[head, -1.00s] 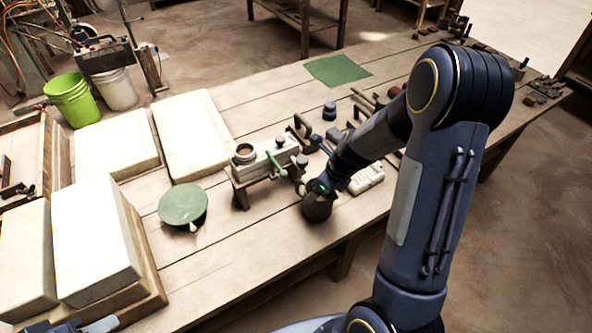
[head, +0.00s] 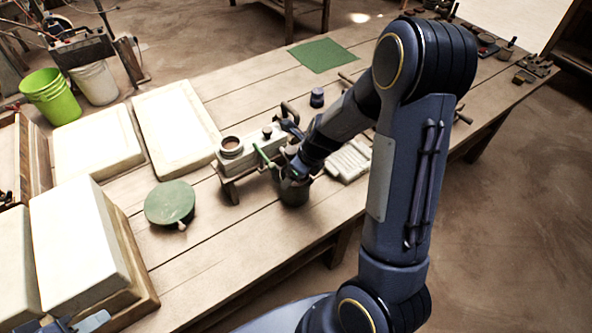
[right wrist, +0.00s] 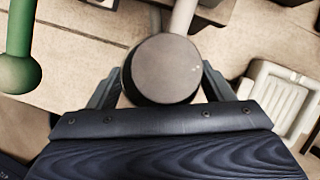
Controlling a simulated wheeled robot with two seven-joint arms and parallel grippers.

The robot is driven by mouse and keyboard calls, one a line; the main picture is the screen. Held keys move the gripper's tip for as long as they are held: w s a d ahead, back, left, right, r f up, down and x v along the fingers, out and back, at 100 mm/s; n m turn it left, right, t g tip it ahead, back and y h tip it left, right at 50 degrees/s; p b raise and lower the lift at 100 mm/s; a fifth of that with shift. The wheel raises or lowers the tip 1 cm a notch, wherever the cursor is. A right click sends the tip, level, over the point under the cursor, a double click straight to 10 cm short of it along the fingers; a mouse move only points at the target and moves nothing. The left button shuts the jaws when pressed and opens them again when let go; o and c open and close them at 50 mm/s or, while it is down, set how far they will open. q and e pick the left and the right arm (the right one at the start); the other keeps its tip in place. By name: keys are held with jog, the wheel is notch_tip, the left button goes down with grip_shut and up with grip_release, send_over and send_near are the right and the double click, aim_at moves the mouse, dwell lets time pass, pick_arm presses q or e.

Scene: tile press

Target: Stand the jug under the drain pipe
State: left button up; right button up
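The jug (head: 293,192) is a dark grey-green vessel close to the front right of the grey press (head: 252,152). My right gripper (head: 296,176) is shut on its upper part. In the right wrist view a round dark top (right wrist: 162,70) sits between the two fingers. A pale grey cylinder (right wrist: 184,14), perhaps the drain pipe, meets the far edge of that top; I cannot tell whether it is over or behind it. Whether the jug touches the table is unclear. Part of my left gripper (head: 90,322) shows at the bottom left; its fingertips are cut off.
The press has a green lever (head: 261,154), left of the jug. A green round disc (head: 170,203) lies farther left on the wooden table (head: 225,262). White slabs (head: 178,120) fill the left side. A pale ribbed tray (head: 350,160) lies right of the jug. The table front is clear.

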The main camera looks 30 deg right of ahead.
jog(key=o, duration=0.5)
jog(key=p+v, duration=0.5)
jog(key=v, duration=0.7)
jog(key=shift+s+a+r+n+t+y, duration=0.3)
jog(key=shift+s+a+r+n, duration=1.4)
jog(key=shift+s+n, duration=2.25)
jog(key=shift+s+a+r+n+t+y, duration=0.3)
jog(key=shift+s+a+r+n, duration=1.5)
jog(key=shift+n, duration=3.9)
jog(key=shift+s+a+r+n+t+y, duration=0.25)
jog(key=shift+s+a+r+n, duration=1.4)
jog(key=shift+s+n, duration=2.45)
